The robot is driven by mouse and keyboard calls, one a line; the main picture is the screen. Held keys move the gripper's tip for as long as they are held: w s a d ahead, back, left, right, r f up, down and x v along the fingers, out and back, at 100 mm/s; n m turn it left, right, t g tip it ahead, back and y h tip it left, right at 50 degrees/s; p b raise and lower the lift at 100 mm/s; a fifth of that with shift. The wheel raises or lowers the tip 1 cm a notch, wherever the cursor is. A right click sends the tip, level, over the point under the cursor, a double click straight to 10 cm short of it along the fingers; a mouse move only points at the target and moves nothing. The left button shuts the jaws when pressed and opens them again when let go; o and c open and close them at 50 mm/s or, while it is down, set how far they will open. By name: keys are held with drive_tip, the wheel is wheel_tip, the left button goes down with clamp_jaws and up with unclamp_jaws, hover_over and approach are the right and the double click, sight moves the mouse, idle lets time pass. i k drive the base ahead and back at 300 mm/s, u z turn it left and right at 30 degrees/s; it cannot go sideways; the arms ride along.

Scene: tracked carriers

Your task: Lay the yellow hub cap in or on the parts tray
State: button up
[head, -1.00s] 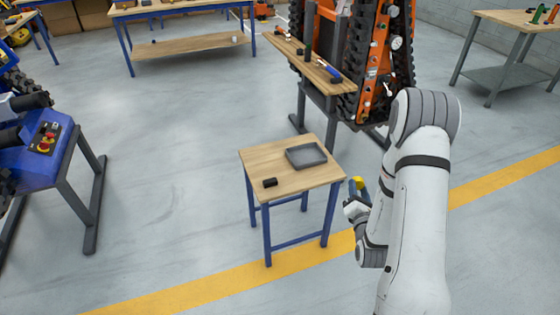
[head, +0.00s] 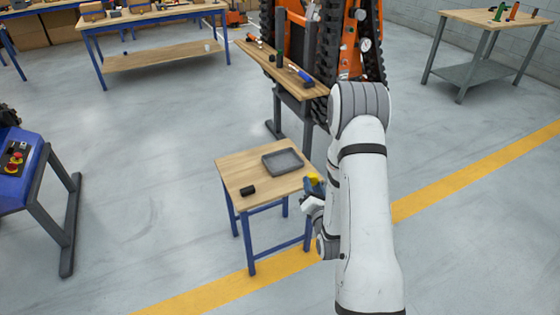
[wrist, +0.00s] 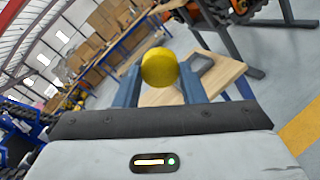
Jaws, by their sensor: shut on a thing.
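The yellow hub cap (wrist: 159,68) is held between the two blue fingers of my gripper (wrist: 160,84) in the wrist view. In the head view the hub cap (head: 314,178) shows as a small yellow patch at the right edge of the small table, and my gripper (head: 314,187) is partly hidden by my arm. The grey parts tray (head: 283,162) lies on the back right part of that table. It looks empty. The tray also shows in the wrist view (wrist: 200,64), beyond the right finger. The hub cap is apart from the tray, to its right and nearer me.
The small wooden table (head: 240,170) has blue legs and a black cylinder (head: 248,191) at its front left. Bare wood lies around the tray. Behind stands a narrow bench (head: 265,62) with tools, beside an orange tracked machine (head: 293,30). A blue machine (head: 22,165) is at left.

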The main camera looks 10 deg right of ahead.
sight(275, 166)
drive_tip(key=i, duration=0.9)
drive_tip(key=z, duration=0.05)
